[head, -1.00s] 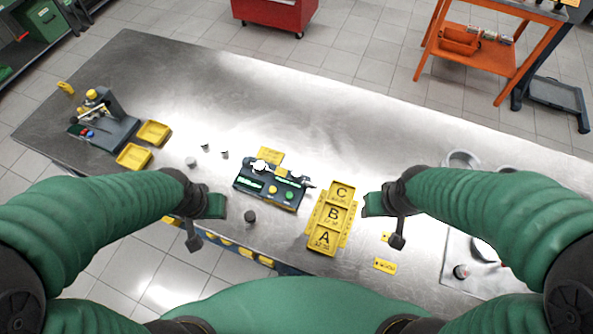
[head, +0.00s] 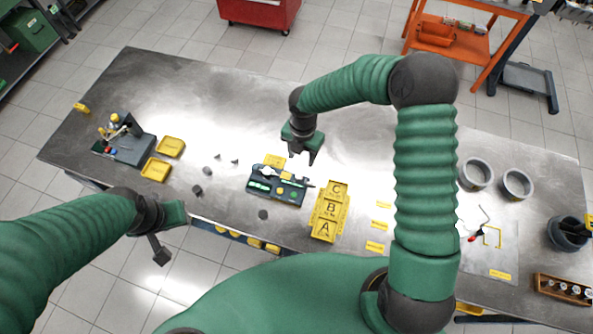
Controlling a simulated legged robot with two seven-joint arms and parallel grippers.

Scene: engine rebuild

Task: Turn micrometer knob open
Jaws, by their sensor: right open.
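The micrometer (head: 268,172), with a pale frame, lies on a dark green-marked stand (head: 263,187) in the middle of the table. Its knob is too small to make out clearly. My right gripper (head: 302,156) is open and empty, fingers pointing down, above and just behind the right end of the stand. It appears apart from the micrometer. My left gripper (head: 167,237) is at the table's front edge, left of the stand, away from the micrometer; its finger gap does not show clearly.
A yellow A-B-C tray (head: 328,212) stands right of the stand. Several small dark parts (head: 197,190) lie to the left, beyond them yellow bins (head: 156,169) and a fixture (head: 125,145). Grey rings (head: 476,173) lie at the right. The table behind is clear.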

